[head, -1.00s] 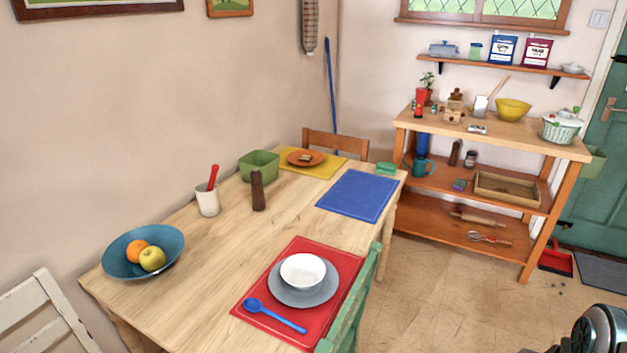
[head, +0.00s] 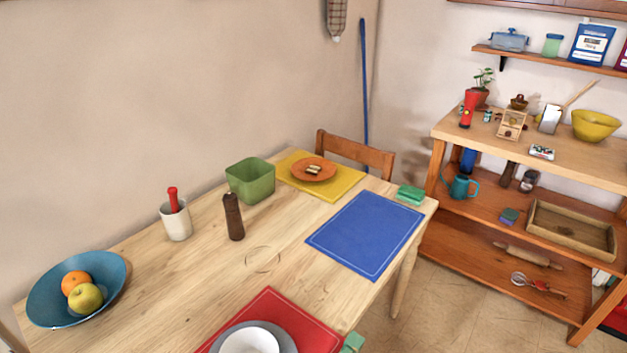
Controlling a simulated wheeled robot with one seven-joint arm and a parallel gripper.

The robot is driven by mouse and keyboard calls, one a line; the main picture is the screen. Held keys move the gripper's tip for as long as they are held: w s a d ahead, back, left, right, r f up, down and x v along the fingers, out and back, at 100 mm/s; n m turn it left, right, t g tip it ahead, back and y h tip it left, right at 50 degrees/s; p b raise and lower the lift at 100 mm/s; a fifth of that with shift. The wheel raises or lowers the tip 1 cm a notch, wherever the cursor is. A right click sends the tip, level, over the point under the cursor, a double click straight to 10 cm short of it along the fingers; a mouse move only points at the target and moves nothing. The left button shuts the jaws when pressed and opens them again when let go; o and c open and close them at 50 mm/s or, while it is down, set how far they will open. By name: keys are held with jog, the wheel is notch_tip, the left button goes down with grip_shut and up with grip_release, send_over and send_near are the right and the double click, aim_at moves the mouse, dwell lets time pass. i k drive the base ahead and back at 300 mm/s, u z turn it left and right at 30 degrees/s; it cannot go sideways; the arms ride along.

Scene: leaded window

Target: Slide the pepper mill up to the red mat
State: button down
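The pepper mill (head: 233,217), dark brown and slim, stands upright on the wooden table (head: 190,283). It is between the white crock (head: 176,221) and the blue mat (head: 366,235), just in front of the green tub. The red mat (head: 295,319) lies nearer to me at the bottom of the view, cut off by the frame edge. Bare table lies between the mill and the red mat's far corner. A grey plate (head: 283,335) and a white bowl (head: 248,342) sit on the red mat. My gripper is not in view.
A blue fruit bowl (head: 48,304) stands at the left. The green tub (head: 250,180), yellow mat (head: 342,184) and green sponge (head: 411,193) are farther back. Chairs stand at the far end and by the near right edge. A shelf unit (head: 560,172) is at the right.

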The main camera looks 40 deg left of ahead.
aim_at(236, 233)
jog(key=i, duration=2.5)
jog(key=u, duration=3.65)
jog(key=i, duration=0.5)
jog(key=z, duration=0.05)
